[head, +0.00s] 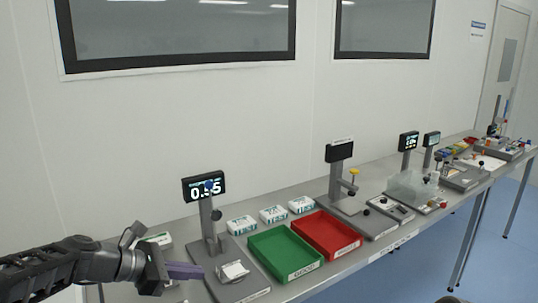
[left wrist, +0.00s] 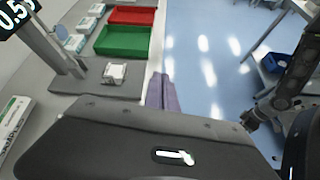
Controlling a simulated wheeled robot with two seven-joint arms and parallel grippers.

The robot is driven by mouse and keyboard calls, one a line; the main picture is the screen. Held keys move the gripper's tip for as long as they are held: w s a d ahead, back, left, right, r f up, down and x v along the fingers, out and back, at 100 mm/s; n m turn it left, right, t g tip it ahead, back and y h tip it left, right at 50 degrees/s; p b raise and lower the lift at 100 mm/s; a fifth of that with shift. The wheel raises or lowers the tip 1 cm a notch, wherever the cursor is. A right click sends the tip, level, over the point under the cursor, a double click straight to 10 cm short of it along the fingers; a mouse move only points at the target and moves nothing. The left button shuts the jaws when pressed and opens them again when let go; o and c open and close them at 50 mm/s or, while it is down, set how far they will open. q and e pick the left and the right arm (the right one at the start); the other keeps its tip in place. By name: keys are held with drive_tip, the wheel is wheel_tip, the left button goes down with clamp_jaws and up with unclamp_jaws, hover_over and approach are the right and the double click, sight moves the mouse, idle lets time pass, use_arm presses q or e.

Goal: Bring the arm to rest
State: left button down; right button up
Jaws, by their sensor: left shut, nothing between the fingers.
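My left gripper (head: 200,271) comes in from the lower left in the head view, with its purple fingers closed together and nothing between them. Its fingertips are just left of the grey base of the gauge stand (head: 222,270) with the lit display (head: 204,187). In the left wrist view the shut purple fingers (left wrist: 162,90) point away over the table's front edge. A white packet (head: 233,271) lies on the stand's base, apart from the fingers.
A green tray (head: 285,253) and a red tray (head: 327,234) stand right of the gauge, with several white packs (head: 241,225) behind. A second stand (head: 338,180) and more equipment fill the bench to the right. Blue floor lies in front; a blue bin (left wrist: 276,62) shows there.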

use_arm(q)
drive_tip(key=s+d+f+m+g+y, duration=0.1)
drive_tip(key=s+f+m+g+y, duration=0.2)
drive_tip(key=f, duration=0.8)
drive_tip(key=s+d+f+m+b, duration=0.1)
drive_tip(key=s+d+f+m, duration=0.3)
drive_tip(key=f, duration=0.7)
drive_tip(key=s+a+f+m+g+y, duration=0.15)
drive_tip(key=s+f, duration=0.35)
drive_tip(key=f, duration=0.7)
drive_tip(key=s+d+f+m+g, duration=0.1)
drive_tip(key=s+d+f+m, duration=0.2)
drive_tip(key=s+f+m, duration=0.3)
drive_tip(key=s+d+f+m+y+b, duration=0.1)
drive_tip(key=s+d+f+m, duration=0.2)
drive_tip(key=s, duration=1)
wheel_tip(320, 180, down, 3)
drive_tip(key=m, duration=0.3)
drive_tip(key=shift+d+g, duration=0.2)
drive_tip(key=shift+g, duration=0.15)
